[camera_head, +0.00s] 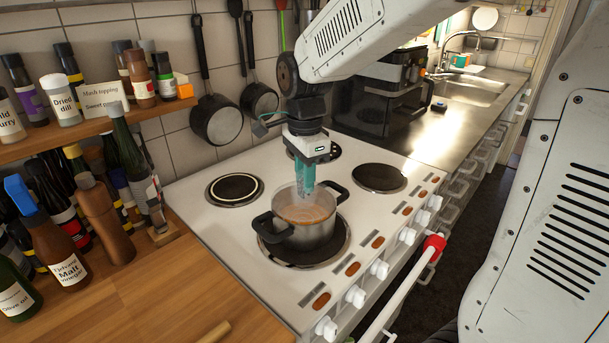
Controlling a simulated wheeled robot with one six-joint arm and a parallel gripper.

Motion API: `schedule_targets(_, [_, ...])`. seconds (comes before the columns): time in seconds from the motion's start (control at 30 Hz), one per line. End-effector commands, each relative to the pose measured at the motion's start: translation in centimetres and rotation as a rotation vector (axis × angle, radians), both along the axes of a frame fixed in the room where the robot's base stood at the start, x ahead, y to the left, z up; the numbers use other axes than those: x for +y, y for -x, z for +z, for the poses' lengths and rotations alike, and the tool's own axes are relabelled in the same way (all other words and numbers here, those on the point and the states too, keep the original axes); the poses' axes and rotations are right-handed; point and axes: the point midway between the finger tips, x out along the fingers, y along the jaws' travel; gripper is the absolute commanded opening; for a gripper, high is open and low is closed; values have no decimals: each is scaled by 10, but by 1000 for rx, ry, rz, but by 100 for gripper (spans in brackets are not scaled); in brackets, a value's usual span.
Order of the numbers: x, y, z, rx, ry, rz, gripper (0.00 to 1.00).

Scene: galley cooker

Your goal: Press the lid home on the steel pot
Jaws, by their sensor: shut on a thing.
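The steel pot (307,236) with two black handles stands on the front burner of the white cooker. A brownish round surface shows within its rim; I take it to be the lid (298,213), seen as see-through over the contents. My gripper (304,192) points straight down over the middle of the pot, its teal fingers close together and shut at the lid's centre. The grasped part is hidden between the fingertips. I cannot tell whether the lid's edge sits level and fully down on the rim.
Other burners (234,189) are bare. Bottles (106,217) crowd the wooden worktop (170,285) at left. Pans (216,120) hang on the wall. A black oven-like appliance (378,105) stands behind right.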

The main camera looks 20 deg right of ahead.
Motion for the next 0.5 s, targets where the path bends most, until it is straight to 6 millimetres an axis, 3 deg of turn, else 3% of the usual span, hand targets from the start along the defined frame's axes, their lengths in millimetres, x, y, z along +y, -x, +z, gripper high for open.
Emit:
schedule_targets(0.4, [0,0,0,0,0,0,0])
schedule_targets(0.43, [0,0,0,0,0,0,28])
schedule_targets(0.5, [0,0,0,0,0,0,48])
